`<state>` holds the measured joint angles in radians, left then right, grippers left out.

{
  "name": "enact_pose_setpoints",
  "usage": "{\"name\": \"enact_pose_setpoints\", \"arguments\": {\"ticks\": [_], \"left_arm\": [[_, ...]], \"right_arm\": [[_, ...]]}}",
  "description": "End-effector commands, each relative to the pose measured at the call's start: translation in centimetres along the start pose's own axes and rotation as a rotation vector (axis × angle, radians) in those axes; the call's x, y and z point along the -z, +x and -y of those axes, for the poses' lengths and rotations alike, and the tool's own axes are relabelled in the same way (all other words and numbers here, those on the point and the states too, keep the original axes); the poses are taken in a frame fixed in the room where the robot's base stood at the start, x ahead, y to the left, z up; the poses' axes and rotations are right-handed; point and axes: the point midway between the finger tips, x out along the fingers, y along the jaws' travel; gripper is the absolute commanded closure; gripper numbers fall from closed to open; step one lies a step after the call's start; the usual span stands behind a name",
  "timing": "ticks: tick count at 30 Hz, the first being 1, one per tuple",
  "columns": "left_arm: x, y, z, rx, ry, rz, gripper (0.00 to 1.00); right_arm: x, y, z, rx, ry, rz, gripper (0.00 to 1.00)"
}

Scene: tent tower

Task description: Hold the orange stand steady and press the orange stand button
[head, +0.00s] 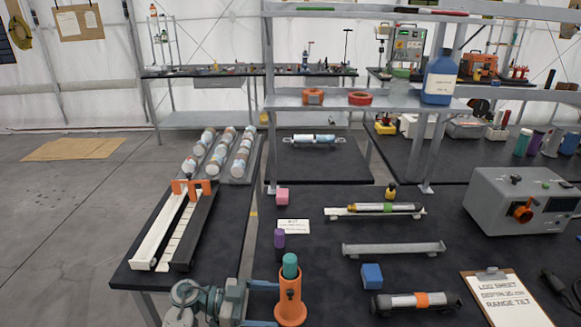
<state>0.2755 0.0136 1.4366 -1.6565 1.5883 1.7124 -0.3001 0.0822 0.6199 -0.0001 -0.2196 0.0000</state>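The orange stand (290,304) stands upright near the front edge of the dark table, at the bottom middle of the head view. A teal rounded piece (290,264) sits upright in its top. I cannot make out a separate button on it. My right gripper is not in view.
A blue block (371,276), an orange-banded tube (416,302) and a clipboard (505,300) lie right of the stand. A purple cylinder (279,238) and a white card (294,226) are behind it. A grey box with an orange knob (530,200) stands farther right.

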Motion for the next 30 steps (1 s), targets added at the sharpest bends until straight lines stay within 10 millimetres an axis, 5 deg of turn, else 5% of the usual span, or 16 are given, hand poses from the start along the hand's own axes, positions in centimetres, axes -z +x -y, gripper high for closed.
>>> {"name": "enact_pose_setpoints", "arguments": {"ticks": [10,23,30], "left_arm": [[0.2,3.9,0.0,0.002,0.0,-0.001,0.13],[0.0,4.6,0.0,0.002,0.001,0.0,0.13],[0.0,4.6,0.0,0.002,0.001,0.0,0.6]], "right_arm": [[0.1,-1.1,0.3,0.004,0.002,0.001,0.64],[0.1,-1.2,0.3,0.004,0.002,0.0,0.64],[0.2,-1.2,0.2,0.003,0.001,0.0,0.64]]}}
